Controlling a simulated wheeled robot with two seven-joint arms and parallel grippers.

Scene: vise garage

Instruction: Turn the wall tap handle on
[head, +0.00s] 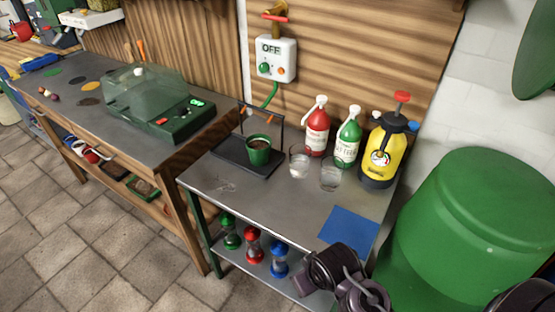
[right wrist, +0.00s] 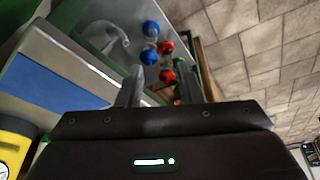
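The wall tap (head: 273,13) is at the top of the head view, a brass body on the wood-panelled wall with a red handle across it. A white box (head: 276,58) marked OFF hangs just below it, with a green knob and an orange button. My right gripper (right wrist: 170,85) is open in the right wrist view, its two fingers apart with nothing between them. It is far from the tap. Dark arm parts of mine (head: 345,275) show at the bottom of the head view, without clear fingertips. I cannot make out my left gripper.
The grey metal bench (head: 220,185) holds a potted green cup (head: 258,150), two glasses, red (head: 317,130) and green (head: 348,140) bottles and a yellow sprayer (head: 383,155). A blue mat (head: 348,229) lies at its front. Hourglasses stand below. A green barrel (head: 470,230) blocks the right.

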